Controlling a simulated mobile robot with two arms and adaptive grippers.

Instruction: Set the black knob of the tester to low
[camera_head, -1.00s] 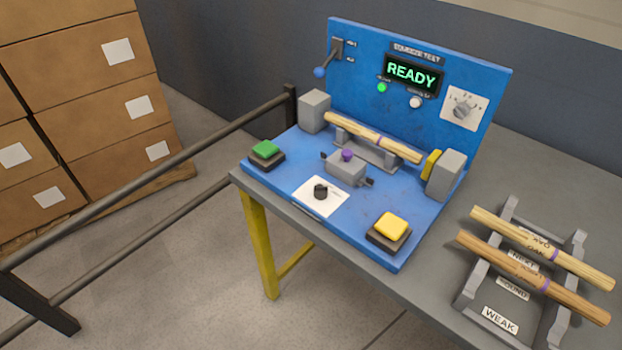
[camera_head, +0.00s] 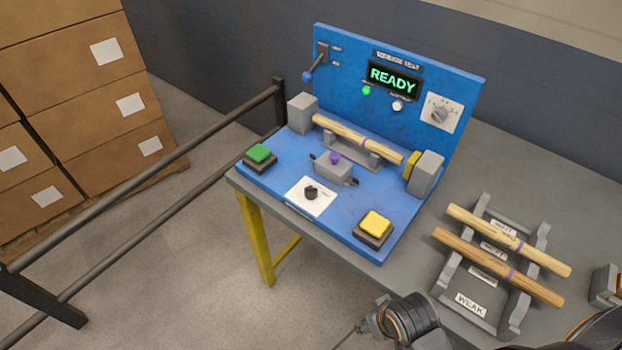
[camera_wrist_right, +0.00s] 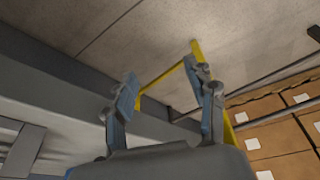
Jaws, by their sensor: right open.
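The blue tester (camera_head: 345,225) stands on a grey table. Its black knob (camera_head: 311,192) sits on a white plate (camera_head: 325,201) near the front edge of the base. The plate's markings and the knob's setting are too small to read. My right gripper (camera_wrist_right: 164,82) is open and empty in the right wrist view, near the table edge with floor beyond. Part of my right arm shows at the bottom of the head view, apart from the knob. My left gripper is not in view.
A green button (camera_head: 259,154), a yellow button (camera_head: 375,223) and a purple-topped grey block (camera_head: 333,168) flank the knob. A wooden piece (camera_head: 357,139) lies in the tester. A grey rack (camera_head: 450,285) with two wooden pieces stands right. A dark rail (camera_head: 180,160) runs left.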

